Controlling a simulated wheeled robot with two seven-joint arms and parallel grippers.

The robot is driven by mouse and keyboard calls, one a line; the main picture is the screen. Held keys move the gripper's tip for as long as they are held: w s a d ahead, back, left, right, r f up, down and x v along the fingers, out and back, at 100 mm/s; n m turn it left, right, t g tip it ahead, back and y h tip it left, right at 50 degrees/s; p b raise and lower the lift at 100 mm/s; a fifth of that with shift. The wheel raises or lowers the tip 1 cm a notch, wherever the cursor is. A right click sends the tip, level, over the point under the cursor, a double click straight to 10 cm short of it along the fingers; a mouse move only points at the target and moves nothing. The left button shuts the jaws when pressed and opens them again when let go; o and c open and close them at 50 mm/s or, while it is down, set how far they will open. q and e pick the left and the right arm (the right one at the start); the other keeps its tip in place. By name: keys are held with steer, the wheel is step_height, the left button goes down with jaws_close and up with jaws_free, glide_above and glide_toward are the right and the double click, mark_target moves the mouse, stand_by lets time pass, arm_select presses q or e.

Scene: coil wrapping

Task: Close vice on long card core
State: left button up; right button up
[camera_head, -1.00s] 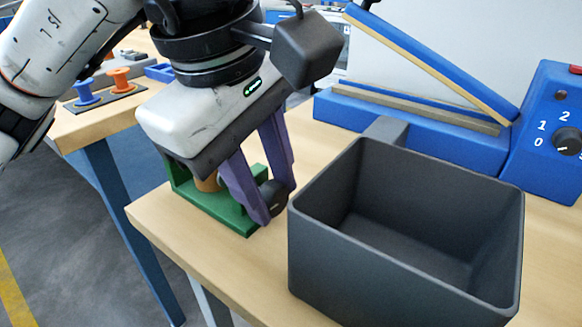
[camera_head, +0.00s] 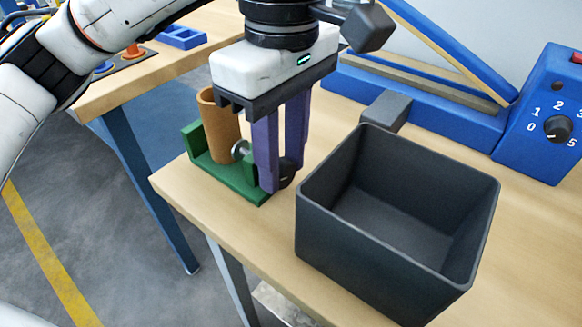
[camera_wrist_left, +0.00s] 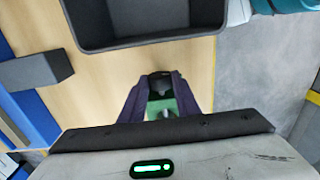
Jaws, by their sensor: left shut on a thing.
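The green vice (camera_head: 196,146) stands near the left corner of the wooden bench. The brown card core (camera_head: 219,128) stands upright in it, between its end wall and a round metal pad (camera_head: 240,150). Whether the pad touches the core I cannot tell. My left gripper (camera_head: 279,187) points down with its purple fingers shut on the vice's dark handle (camera_head: 288,173), at the vice's right end. In the left wrist view the handle (camera_wrist_left: 160,82) sits between the fingertips, with part of the green vice (camera_wrist_left: 171,104) behind. My right gripper is out of view.
A dark open bin (camera_head: 350,235) stands close to the right of my left gripper; it looks empty. A blue machine with a dial (camera_head: 540,130) is at the back right. The bench's front edge runs close to the vice. A second table (camera_head: 180,70) is at the left.

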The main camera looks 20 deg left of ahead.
arm_select(q)
steer(key=shift+w+r+g+p, duration=0.15)
steer(key=shift+r+g+p, duration=0.3)
steer(key=shift+p, duration=0.75)
steer(key=shift+r+g+p, duration=0.1)
steer(key=shift+g+p, duration=0.15)
steer(key=shift+p, duration=0.75)
steer(key=g+y+p, duration=0.1)
steer(key=p, duration=0.1)
steer(key=shift+w+d+p, duration=0.15)
steer(key=shift+w+p, duration=0.05)
steer(key=shift+p, duration=0.1)
steer(key=shift+f+g, duration=0.35)
steer(key=shift+g, duration=0.05)
steer(key=shift+w+f, duration=0.1)
steer(key=shift+f, duration=0.15)
steer(key=o, duration=0.6)
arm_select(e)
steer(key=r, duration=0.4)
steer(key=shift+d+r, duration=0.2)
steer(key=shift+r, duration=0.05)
